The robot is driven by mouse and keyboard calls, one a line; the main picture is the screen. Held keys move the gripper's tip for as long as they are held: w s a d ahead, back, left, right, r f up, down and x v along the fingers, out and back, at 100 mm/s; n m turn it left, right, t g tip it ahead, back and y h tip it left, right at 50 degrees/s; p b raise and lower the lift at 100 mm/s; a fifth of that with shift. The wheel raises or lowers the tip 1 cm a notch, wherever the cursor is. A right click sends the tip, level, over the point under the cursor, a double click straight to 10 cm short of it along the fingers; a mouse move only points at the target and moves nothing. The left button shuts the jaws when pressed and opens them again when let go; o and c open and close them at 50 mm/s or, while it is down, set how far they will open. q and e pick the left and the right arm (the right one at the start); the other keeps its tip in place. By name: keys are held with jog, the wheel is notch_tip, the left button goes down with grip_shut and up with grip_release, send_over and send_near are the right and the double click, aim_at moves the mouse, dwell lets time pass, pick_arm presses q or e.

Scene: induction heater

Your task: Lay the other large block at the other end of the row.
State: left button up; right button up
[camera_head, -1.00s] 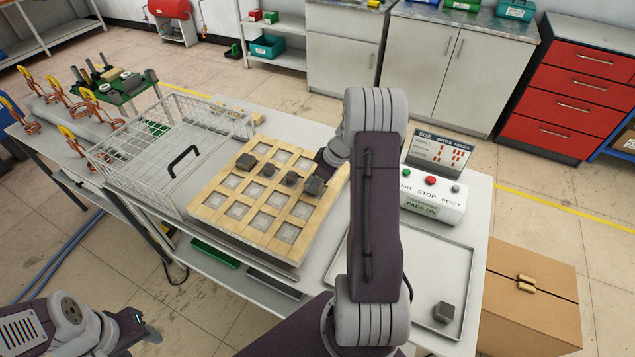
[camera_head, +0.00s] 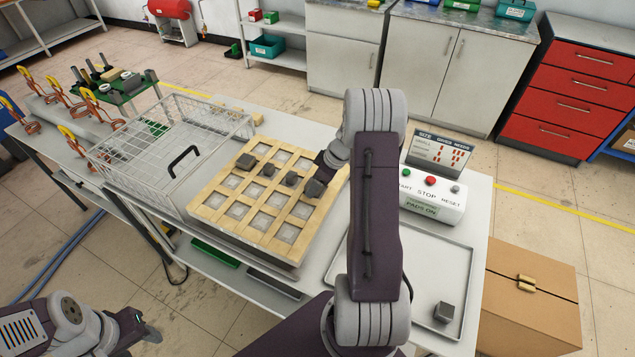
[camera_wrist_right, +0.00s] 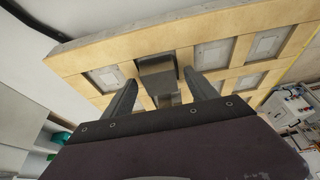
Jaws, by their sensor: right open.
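A row of dark grey blocks lies across the wooden grid (camera_head: 214,207). One larger block (camera_head: 246,161) is at the row's far left end, with two smaller blocks (camera_head: 268,170) (camera_head: 291,178) between. The other large block (camera_head: 315,187) is at the near right end, and it also shows in the wrist view (camera_wrist_right: 157,70). My right gripper (camera_wrist_right: 160,84) is open, with a finger on either side of this block and visible gaps to it. In the head view my right arm partly covers this spot. My left gripper (camera_head: 148,332) is low at the left, away from the grid; its fingers are unclear.
Another dark block (camera_head: 443,312) sits in the grey tray (camera_head: 450,260) at the right. A control box (camera_head: 432,203) with buttons and a display panel (camera_head: 440,150) stands behind the tray. A wire cage (camera_head: 130,165) with a black handle is left of the grid.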

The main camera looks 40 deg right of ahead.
jog(key=v, duration=1.2)
jog(key=s+a+f+m+g, duration=0.1)
jog(key=s+a+m, duration=0.1)
jog(key=s+a, duration=0.2)
jog(key=s+a+f+m+g+h, duration=0.1)
jog(key=s+a, duration=0.3)
jog(key=a, duration=0.7)
jog(key=s+a+f+m+h, duration=0.1)
jog(key=s+a+f+m, duration=0.1)
jog(key=s+a, duration=0.3)
jog(key=a+f, duration=0.1)
jog(key=a, duration=0.2)
jog(key=shift+f+m+g, duration=0.2)
jog(key=shift+m+g, duration=0.1)
jog(key=shift+g, duration=0.1)
